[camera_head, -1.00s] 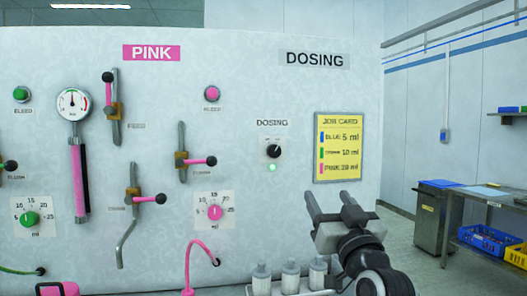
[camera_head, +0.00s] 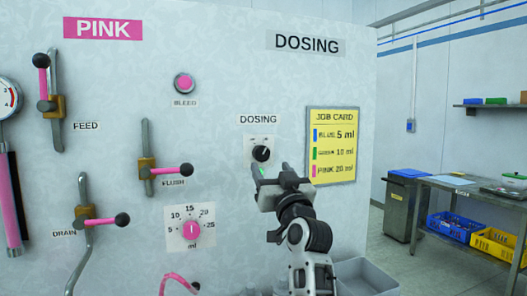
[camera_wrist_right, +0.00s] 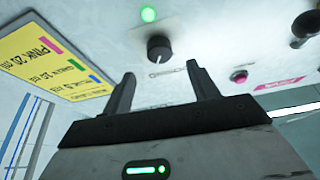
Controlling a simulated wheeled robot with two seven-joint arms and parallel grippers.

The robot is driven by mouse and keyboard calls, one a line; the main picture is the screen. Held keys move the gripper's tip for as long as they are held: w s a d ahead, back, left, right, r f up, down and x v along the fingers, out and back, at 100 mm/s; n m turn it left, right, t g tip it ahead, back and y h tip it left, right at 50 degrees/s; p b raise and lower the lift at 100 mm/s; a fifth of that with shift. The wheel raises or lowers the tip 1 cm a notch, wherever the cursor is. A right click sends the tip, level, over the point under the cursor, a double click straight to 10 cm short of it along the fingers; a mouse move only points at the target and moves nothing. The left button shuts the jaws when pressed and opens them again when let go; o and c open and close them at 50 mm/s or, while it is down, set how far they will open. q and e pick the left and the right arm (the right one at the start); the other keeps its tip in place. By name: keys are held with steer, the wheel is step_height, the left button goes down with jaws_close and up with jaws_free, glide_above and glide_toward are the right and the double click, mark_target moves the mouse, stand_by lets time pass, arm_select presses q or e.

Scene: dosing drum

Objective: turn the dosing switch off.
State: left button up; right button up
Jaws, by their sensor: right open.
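The dosing switch (camera_head: 261,153) is a round black knob with a white pointer mark on a small white plate under the DOSING label (camera_head: 258,119). In the right wrist view the knob (camera_wrist_right: 159,48) stands beyond and between my open fingers, apart from them. A green lamp (camera_wrist_right: 148,14) by the knob is lit; in the head view my gripper partly covers it. My right gripper (camera_head: 270,172) is open and empty, just below the knob in the head view; its fingers show in the wrist view (camera_wrist_right: 161,88). My left gripper is not in view.
The yellow job card (camera_head: 332,145) hangs right of the switch. Pink-handled levers for flush (camera_head: 186,170) and drain (camera_head: 122,219) and a pink dial (camera_head: 191,230) are to the left. A grey tray (camera_head: 365,276) is below; a metal table (camera_head: 470,190) stands at the right.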

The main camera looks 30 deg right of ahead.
mark_target(263, 155)
steer(key=p+x, duration=0.1)
steer(key=x, duration=0.5)
steer(key=shift+w+d+r, duration=0.1)
steer(key=shift+w+r, duration=0.1)
steer(key=shift+w, duration=0.15)
steer(key=c, duration=1)
